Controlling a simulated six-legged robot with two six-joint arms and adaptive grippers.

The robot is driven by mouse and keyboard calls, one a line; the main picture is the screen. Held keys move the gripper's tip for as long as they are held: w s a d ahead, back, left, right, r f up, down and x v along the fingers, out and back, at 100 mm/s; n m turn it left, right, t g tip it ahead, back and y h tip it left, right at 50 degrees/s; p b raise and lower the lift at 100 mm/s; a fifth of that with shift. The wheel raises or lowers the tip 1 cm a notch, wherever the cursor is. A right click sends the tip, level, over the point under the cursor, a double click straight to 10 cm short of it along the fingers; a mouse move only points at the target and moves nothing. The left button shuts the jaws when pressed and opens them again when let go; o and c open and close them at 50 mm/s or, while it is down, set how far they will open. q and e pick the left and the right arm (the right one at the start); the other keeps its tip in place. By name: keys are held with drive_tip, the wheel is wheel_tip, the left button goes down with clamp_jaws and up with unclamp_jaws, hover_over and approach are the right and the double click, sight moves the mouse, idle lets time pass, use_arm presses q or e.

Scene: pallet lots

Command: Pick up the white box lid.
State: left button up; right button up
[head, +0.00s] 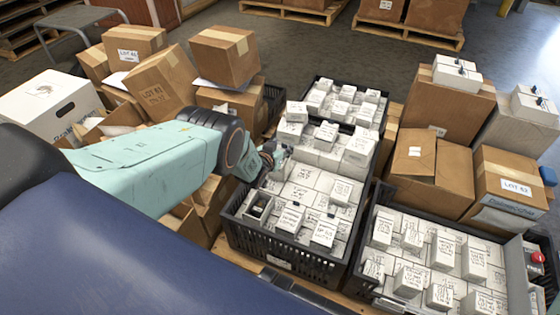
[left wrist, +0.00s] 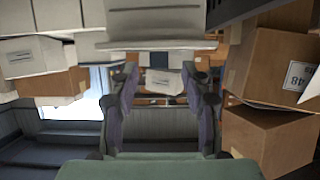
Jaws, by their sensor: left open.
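Several small white boxes with handwritten labels, some standing higher than the rest, fill the middle black crate (head: 285,255) in the head view. One small box (head: 258,205) at its left side shows a dark inside. A larger white carton (head: 45,98) with a handle hole stands at the far left. I cannot tell which white piece is the lid. My left gripper (head: 270,155) is at the left edge of the middle crate, beside the white boxes. In the left wrist view its fingers (left wrist: 163,105) are apart, with a white box (left wrist: 163,82) visible beyond the gap. My right gripper is not seen.
Brown cartons (head: 160,82) are piled behind my left arm. Another black crate (head: 355,292) of white boxes stands at lower right. Large brown cartons (head: 430,165) with white boxes on top stand at right. Open floor (head: 300,50) lies behind, with pallets (head: 405,32) farther back.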

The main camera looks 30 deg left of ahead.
use_arm(q)
drive_tip(key=shift+b+x, duration=0.45)
drive_tip(key=shift+x, duration=0.3)
drive_tip(key=shift+c, duration=0.2)
clamp_jaws()
